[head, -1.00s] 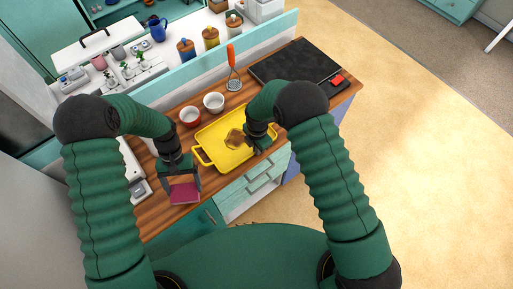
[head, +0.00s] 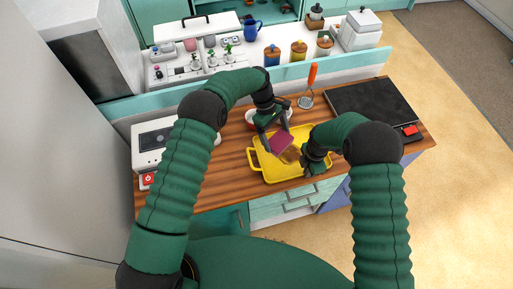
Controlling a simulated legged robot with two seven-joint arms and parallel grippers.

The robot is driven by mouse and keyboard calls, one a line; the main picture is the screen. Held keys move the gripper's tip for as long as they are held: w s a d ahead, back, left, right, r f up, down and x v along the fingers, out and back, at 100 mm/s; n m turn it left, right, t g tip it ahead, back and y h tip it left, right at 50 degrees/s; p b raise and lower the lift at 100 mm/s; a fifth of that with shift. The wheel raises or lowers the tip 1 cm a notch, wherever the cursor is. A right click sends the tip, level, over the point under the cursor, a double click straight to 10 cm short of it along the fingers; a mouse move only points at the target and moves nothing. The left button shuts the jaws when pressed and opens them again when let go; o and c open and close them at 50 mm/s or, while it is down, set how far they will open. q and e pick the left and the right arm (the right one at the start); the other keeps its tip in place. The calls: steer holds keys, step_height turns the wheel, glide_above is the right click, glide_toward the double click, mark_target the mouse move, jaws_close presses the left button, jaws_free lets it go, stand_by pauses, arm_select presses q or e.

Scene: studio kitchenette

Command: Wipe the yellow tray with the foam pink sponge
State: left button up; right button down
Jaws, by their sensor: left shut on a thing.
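The yellow tray (head: 264,171) lies on the wooden counter, with a brown stain (head: 291,155) on its floor. My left gripper (head: 277,134) is shut on the pink sponge (head: 282,144), which is tilted over the back part of the tray, beside the stain. I cannot tell whether the sponge touches the tray. My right gripper (head: 312,163) is at the tray's right end. Its fingers are hidden, so I cannot tell whether it is open or shut, or whether it holds the rim.
A masher with an orange handle (head: 312,76) is further back. A black cooktop (head: 370,102) lies at the right and a white appliance (head: 150,142) at the left. Bare counter (head: 225,160) lies left of the tray.

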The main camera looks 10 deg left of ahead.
arm_select(q)
steer(key=w+d+n+t, duration=0.2)
steer(key=d+n, duration=0.4)
steer(key=d, duration=0.1)
glide_above(296, 152)
steer(key=a, duration=0.2)
steer(key=shift+h, duration=0.3)
steer(key=shift+w+d+f, duration=0.1)
steer(key=shift+f, duration=1.3)
steer(key=shift+d+f, duration=0.1)
steer(key=shift+f, duration=1.25)
steer(key=shift+f, duration=0.95)
